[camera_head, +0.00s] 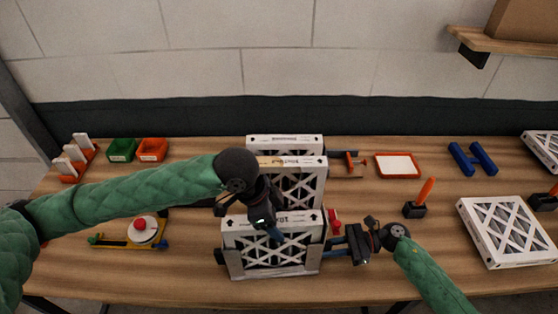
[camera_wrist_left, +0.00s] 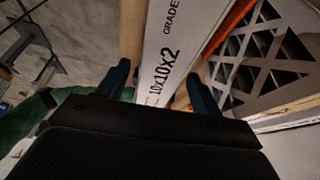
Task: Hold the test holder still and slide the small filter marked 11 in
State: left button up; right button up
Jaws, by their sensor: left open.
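A white-framed filter (camera_head: 270,217) with a dark lattice stands upright in a grey holder (camera_head: 240,272) at the front middle of the table. My left gripper (camera_head: 272,232) is over this filter's top edge. In the left wrist view my left gripper (camera_wrist_left: 160,85) is open, its two fingers on either side of a white filter edge (camera_wrist_left: 168,65) printed "10x10x2". I cannot tell whether they touch it. No number 11 is readable. My right gripper (camera_head: 330,252) is at the holder's right side; its grip is unclear.
More upright filters (camera_head: 310,185) stand just behind the holder. A flat filter (camera_head: 505,232) lies at the right.

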pick_arm(q)
notch_tip(320, 180, up, 22)
jog(key=d, duration=0.1)
jog(key=shift+f, duration=0.25)
dwell(0.5)
pick_arm(e)
jog(key=o, duration=0.8)
jog(key=shift+o, duration=0.2)
